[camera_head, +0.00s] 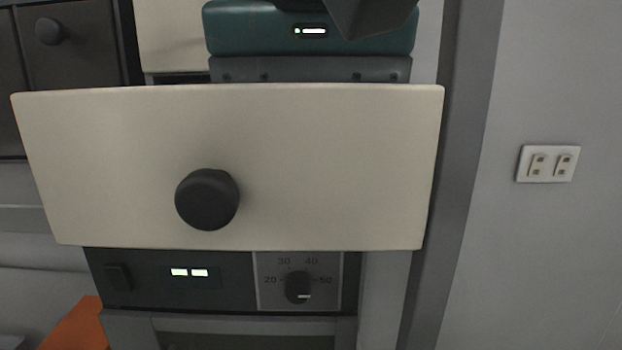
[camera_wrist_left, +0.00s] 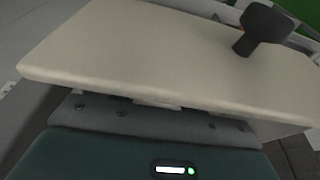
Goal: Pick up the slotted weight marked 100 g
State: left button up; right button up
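I see no slotted weight marked 100 g in either view. A cream drawer front (camera_head: 320,150) with a round black knob (camera_head: 207,199) fills the middle of the head view. The same cream front (camera_wrist_left: 150,55) and its black knob (camera_wrist_left: 262,27) show tilted in the left wrist view. Whatever lies behind the front is hidden. No fingertips of either gripper can be made out. A dark shape cut by the top edge of the head view is too partial to identify.
Below is a dark appliance (camera_head: 220,282) with a dial (camera_head: 298,287). A wall outlet (camera_head: 547,164) is at right.

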pick_arm(q)
jog(key=c, duration=0.8)
jog(key=shift+o, duration=0.2)
